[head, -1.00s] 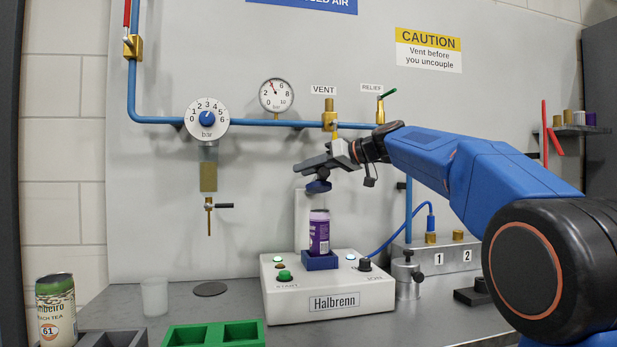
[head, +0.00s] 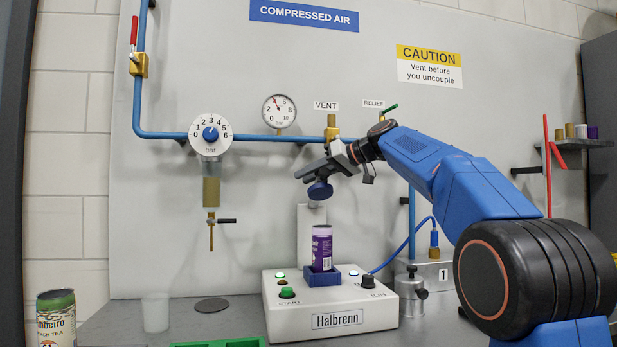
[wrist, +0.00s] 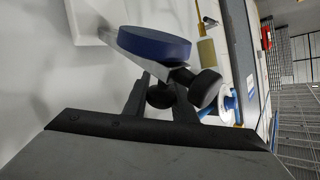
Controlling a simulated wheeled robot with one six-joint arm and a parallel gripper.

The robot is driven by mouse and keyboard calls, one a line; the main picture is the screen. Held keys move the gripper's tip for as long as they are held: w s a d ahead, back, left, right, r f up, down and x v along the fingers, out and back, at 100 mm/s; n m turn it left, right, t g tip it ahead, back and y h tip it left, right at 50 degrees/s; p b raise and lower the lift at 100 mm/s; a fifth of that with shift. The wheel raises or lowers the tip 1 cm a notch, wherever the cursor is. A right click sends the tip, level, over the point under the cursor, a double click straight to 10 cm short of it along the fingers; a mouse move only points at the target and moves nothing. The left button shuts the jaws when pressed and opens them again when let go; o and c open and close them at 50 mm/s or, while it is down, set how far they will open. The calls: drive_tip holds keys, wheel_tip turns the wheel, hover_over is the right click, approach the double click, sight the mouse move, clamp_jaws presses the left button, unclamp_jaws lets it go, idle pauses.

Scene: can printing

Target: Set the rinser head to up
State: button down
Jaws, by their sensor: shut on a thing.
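The rinser head is a dark blue disc (head: 320,190) at the white post (head: 304,233), hanging above the purple can (head: 322,247) with a clear gap. My gripper (head: 318,172) is at the rinser head from above and to the right. In the wrist view the disc (wrist: 155,43) is tilted in front of my black fingers (wrist: 162,84), which close on dark knob-like parts beside it. The exact grip is partly hidden. The can stands upright in a blue holder (head: 323,279) on the white Halbrenn machine (head: 338,318).
Behind are a blue air pipe (head: 255,138), a regulator dial (head: 210,134), a gauge (head: 279,111) and a brass vent valve (head: 332,128). A clear cup (head: 155,312), dark disc (head: 211,305) and Lambeiro can (head: 56,318) are at left. A blue hose (head: 405,245) curves at right.

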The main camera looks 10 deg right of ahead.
drive_tip(key=shift+w+f, duration=0.1)
drive_tip(key=shift+f, duration=0.05)
drive_tip(key=c, duration=1.5)
unclamp_jaws()
drive_tip(key=shift+o, duration=0.2)
